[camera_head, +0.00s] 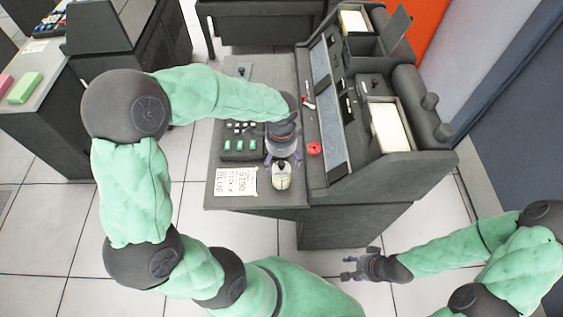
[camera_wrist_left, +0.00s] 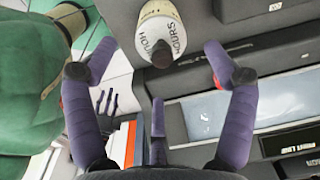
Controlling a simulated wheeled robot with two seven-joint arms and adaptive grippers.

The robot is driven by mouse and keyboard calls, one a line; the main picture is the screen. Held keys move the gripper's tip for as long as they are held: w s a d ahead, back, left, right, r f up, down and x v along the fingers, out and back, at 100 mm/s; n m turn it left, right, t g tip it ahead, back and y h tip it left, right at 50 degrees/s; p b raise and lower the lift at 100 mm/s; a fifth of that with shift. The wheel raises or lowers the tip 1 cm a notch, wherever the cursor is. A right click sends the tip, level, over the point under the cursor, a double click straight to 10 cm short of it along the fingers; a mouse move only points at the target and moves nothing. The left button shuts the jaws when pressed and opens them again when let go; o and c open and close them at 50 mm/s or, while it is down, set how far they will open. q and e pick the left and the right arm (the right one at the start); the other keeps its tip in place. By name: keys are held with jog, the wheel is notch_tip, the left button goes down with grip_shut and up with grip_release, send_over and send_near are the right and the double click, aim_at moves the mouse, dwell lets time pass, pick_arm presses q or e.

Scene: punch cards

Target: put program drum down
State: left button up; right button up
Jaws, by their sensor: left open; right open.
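The program drum (camera_head: 281,178) is a small cream cylinder with a dark knob. It stands on the grey desk ledge of the machine, near its front edge. In the left wrist view the drum (camera_wrist_left: 158,22) shows dark lettering and lies at the top, beyond the finger tips. My left gripper (camera_head: 284,160) is open just behind the drum in the head view. In the left wrist view its purple fingers (camera_wrist_left: 160,58) are spread wide, with a gap to the drum. My right gripper (camera_head: 360,267) is open and empty over the floor, right of the desk.
A paper sign (camera_head: 236,182) lies left of the drum, in front of a keypad with green keys (camera_head: 240,145). A card tray (camera_head: 388,128) stands further right.

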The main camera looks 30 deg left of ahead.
pick_arm(q)
notch_tip(320, 180, up, 6)
jog(key=shift+s+p, duration=0.1)
jog(key=shift+p, duration=0.7)
